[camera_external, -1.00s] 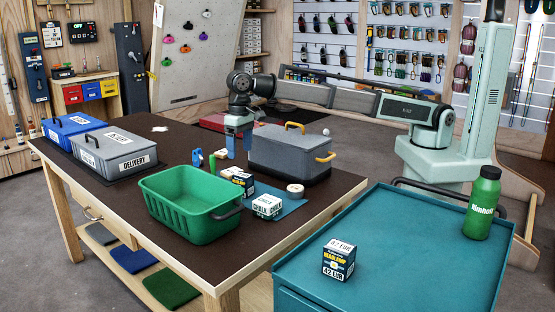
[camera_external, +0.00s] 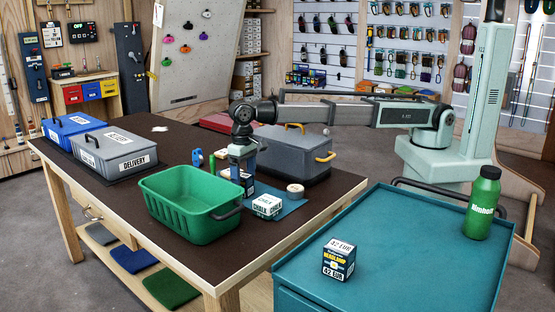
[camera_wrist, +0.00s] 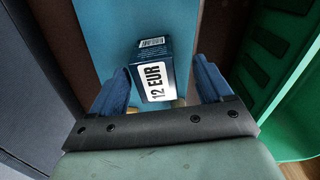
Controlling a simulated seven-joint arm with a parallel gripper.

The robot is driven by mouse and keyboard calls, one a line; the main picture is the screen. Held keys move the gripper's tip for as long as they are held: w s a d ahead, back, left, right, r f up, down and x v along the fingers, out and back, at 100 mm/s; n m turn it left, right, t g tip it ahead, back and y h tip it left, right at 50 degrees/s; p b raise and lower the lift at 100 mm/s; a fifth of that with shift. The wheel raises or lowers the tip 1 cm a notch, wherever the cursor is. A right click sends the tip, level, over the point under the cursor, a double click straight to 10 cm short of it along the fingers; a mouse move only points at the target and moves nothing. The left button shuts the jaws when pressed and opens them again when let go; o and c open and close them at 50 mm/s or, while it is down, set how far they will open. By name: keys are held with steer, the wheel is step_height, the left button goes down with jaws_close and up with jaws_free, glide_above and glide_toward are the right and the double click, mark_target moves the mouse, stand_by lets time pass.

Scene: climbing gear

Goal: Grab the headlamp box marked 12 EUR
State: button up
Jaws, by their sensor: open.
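The headlamp box marked 12 EUR (camera_wrist: 154,81) stands between my gripper's two blue fingers in the wrist view, its price label facing the camera. In the external view the same box (camera_external: 247,184) is dark, partly hidden by my fingers, and stands on the table behind the chalk box. My gripper (camera_external: 241,173) is open and points down at it. In the wrist view my gripper (camera_wrist: 160,84) has a finger on each side of the box, with gaps showing. Another headlamp box, marked 42 EUR (camera_external: 338,261), stands on the teal cart.
A green crate (camera_external: 170,185) stands close on the left, and a grey toolbox (camera_external: 293,157) close behind on the right. A chalk box (camera_external: 267,207) and a tape roll (camera_external: 295,190) are nearby on a teal mat. A blue object (camera_external: 197,157) stands behind the crate.

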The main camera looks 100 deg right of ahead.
mark_target(243, 185)
steer(key=f, duration=0.2)
steer(key=d+f, duration=0.1)
steer(key=f, duration=0.1)
steer(key=shift+w+f, duration=0.15)
steer(key=shift+f, duration=0.25)
steer(key=shift+c, duration=0.2)
steer(key=c, duration=1.1)
